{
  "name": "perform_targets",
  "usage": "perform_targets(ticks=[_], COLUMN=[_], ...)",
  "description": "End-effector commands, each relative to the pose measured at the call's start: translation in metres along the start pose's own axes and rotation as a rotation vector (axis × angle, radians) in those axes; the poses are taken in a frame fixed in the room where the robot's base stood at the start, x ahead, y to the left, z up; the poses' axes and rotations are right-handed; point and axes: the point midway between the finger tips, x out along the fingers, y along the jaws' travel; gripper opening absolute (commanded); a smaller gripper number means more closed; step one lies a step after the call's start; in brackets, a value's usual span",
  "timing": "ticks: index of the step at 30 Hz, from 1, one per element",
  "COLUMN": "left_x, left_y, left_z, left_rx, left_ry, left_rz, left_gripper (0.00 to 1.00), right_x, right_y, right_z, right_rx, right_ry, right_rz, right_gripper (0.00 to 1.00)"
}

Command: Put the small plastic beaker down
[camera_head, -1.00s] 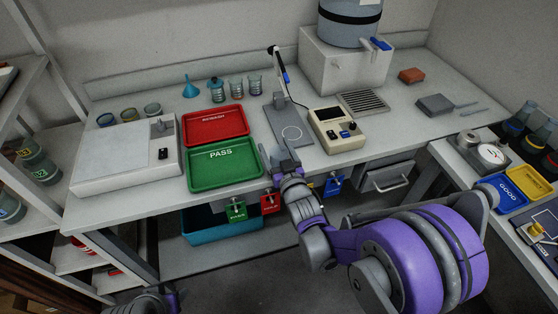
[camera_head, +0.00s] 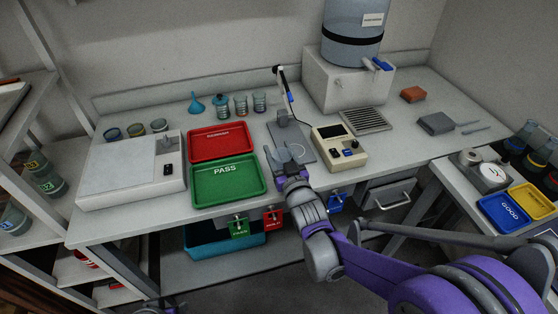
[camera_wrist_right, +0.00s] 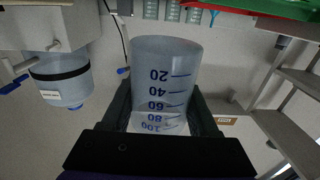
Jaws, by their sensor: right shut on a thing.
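The small clear plastic beaker (camera_wrist_right: 166,82) with dark blue graduation marks sits between the two dark fingers of my right gripper (camera_wrist_right: 163,110) in the right wrist view. The fingers are shut on its sides. In the head view, my right gripper (camera_head: 285,170) reaches over the bench front with the beaker (camera_head: 283,154) just beyond its tips. There the beaker overlaps the near part of the grey stand plate (camera_head: 304,150). I cannot tell whether it touches the plate. Only a sliver of my left arm shows at the bottom edge; its gripper is not visible.
The green PASS tray (camera_head: 228,182) and red tray (camera_head: 222,142) lie left of the beaker. A cream control box (camera_head: 340,146) stands to the right. Several glass beakers and a blue funnel (camera_head: 196,104) stand behind. A water tank (camera_head: 352,40) is at the back.

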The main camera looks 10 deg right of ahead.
Motion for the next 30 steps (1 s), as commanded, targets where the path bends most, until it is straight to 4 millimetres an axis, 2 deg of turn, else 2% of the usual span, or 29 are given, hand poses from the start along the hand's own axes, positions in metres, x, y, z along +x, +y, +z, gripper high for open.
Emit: perform_targets(ticks=[1,3,9,14,24,30], left_x=[-0.003,-0.005,-0.007,-0.015,-0.054,-0.062], left_y=[0.0,0.0,0.0,0.0,0.0,0.0], left_z=[-0.002,-0.003,-0.005,-0.01,-0.04,-0.047], left_rx=[0.0,0.0,0.0,0.0,0.0,0.0], left_ry=[0.001,0.002,0.003,0.006,0.027,0.033], left_rz=[0.0,0.0,0.0,0.0,0.0,0.0], left_gripper=[0.5,0.5,0.5,0.5,0.5,0.5], right_x=[0.0,0.0,0.0,0.01,0.064,0.077], right_y=[0.0,0.0,0.0,0.004,0.028,0.035], right_z=[-0.012,-0.023,-0.039,-0.041,-0.033,-0.025], right_rx=[0.0,0.0,0.0,0.001,0.0,0.001], right_ry=[0.001,0.0,0.0,0.0,0.002,0.001], right_rz=[0.0,0.0,0.0,0.008,0.052,0.065], right_gripper=[0.08,0.08,0.08,0.08,0.08,0.08])
